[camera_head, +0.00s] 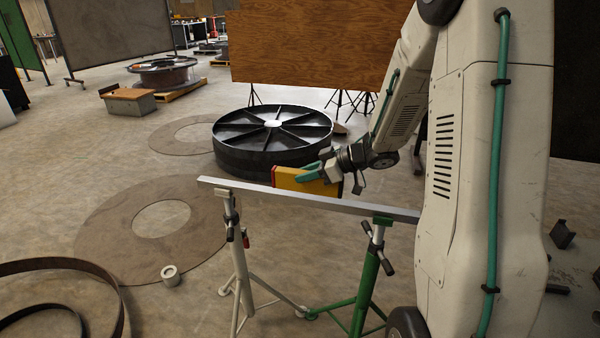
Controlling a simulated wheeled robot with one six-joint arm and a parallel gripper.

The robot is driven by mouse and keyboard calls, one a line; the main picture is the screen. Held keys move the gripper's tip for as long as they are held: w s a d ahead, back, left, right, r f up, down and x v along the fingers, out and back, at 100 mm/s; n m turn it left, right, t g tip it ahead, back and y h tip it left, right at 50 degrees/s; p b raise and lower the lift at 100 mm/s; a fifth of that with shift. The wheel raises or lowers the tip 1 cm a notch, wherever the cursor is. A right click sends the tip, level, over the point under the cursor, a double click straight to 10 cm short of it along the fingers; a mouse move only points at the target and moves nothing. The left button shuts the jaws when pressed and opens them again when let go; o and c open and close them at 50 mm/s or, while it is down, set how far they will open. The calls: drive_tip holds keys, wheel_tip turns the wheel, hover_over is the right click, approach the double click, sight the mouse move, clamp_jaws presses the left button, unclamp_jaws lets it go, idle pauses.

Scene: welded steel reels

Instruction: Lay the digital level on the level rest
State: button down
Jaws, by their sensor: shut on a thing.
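The digital level (290,181) is a yellow block with a red end, in the middle of the head view. My gripper (318,176) is shut on it from the upper right, with a teal finger across its top. A long grey metal bar (255,190) lies across two stands and looks like the level rest, though I cannot be sure. The level shows just above and behind the bar's far edge. I cannot tell whether the two touch.
A white tripod stand (240,262) and a green one (369,275) carry the bar. A black spoked reel (252,160) lies behind. Flat steel rings (110,225) and a small grey collar (170,275) lie on the floor at left. A wooden panel (310,45) stands behind.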

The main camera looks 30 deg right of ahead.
drive_tip(key=s+r, duration=0.1)
drive_tip(key=s, duration=1.1)
drive_tip(key=shift+r, duration=0.1)
idle(0.9)
